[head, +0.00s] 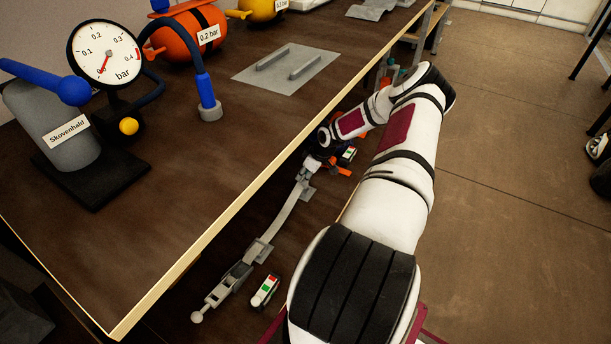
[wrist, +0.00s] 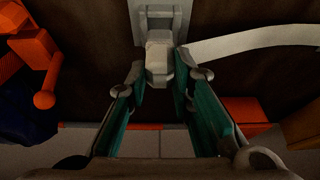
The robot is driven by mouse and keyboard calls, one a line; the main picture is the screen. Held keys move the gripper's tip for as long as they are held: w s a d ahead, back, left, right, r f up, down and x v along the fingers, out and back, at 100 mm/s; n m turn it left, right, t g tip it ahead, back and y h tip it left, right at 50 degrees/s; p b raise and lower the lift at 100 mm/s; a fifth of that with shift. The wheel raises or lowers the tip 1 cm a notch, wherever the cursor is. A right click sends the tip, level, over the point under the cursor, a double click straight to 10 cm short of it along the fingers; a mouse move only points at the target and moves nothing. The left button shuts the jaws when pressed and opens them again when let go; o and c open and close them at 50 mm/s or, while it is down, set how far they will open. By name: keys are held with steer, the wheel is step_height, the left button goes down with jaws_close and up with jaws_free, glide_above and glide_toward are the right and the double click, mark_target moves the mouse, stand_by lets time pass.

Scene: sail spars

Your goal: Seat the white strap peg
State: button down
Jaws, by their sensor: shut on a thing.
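The white strap peg (wrist: 158,60) is a pale, blocky piece between the teal fingertips of my gripper (wrist: 158,82) in the wrist view. My gripper is shut on it. The peg's far end is at a grey bracket (wrist: 150,12); how deep it sits there I cannot tell. The strap leads down to a grey fitting (head: 228,285) with a round knob.
A small white block with red and green marks (head: 265,291) lies beside the lower fitting. An orange part (wrist: 38,62) stands left of my gripper. The tabletop (head: 185,215) overhangs on the left, bearing a gauge (head: 104,52) and a grey plate (head: 287,68).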

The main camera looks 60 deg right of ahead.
steer(key=shift+f+b, duration=1.3)
steer(key=shift+f, duration=0.3)
steer(key=c, duration=1.3)
jaws_free()
steer(key=v, duration=1.2)
steer(key=shift+r, duration=0.15)
